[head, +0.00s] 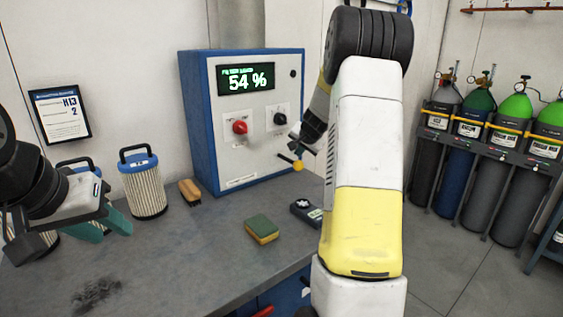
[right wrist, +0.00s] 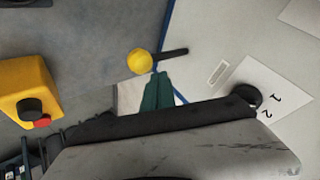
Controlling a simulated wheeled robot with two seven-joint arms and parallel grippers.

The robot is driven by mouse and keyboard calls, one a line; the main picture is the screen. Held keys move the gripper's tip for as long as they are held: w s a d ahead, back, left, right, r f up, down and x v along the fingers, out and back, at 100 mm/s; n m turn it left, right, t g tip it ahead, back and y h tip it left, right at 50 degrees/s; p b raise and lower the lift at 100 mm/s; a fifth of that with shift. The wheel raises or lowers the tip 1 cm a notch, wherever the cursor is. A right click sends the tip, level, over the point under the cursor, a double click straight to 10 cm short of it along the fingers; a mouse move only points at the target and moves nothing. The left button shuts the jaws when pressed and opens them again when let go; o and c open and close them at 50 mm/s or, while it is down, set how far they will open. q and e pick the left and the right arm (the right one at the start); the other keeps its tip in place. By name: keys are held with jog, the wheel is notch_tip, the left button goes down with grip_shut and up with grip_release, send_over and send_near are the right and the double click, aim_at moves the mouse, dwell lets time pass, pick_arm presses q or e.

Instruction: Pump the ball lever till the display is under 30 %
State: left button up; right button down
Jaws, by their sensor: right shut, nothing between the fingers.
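The display (head: 245,79) on the blue and white control box reads 54 %. The ball lever, a black rod with a yellow ball (head: 298,165), sticks out low at the box's right side. In the right wrist view the yellow ball (right wrist: 139,62) is just beyond my fingertips, with its black rod pointing right. My right gripper (right wrist: 157,76) is shut and empty, its teal fingers close to the ball; contact cannot be told. In the head view my right arm mostly hides its fingers. My left gripper (head: 103,228) is open and empty over the bench's left side.
The box also has a red knob (head: 240,127) and a black knob (head: 279,119). On the bench are a filter cartridge (head: 143,187), a brush (head: 189,192), a sponge (head: 261,229) and a handheld meter (head: 306,211). A yellow button box (right wrist: 25,92) shows in the right wrist view.

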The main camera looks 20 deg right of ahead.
aim_at(299, 163)
dwell(0.6)
jog(key=shift+f, duration=0.4)
jog(key=shift+f, duration=2.35)
dwell(1.6)
jog(key=shift+r, duration=0.15)
dwell(0.4)
jog(key=shift+r, duration=2.6)
jog(key=shift+r, duration=2.55)
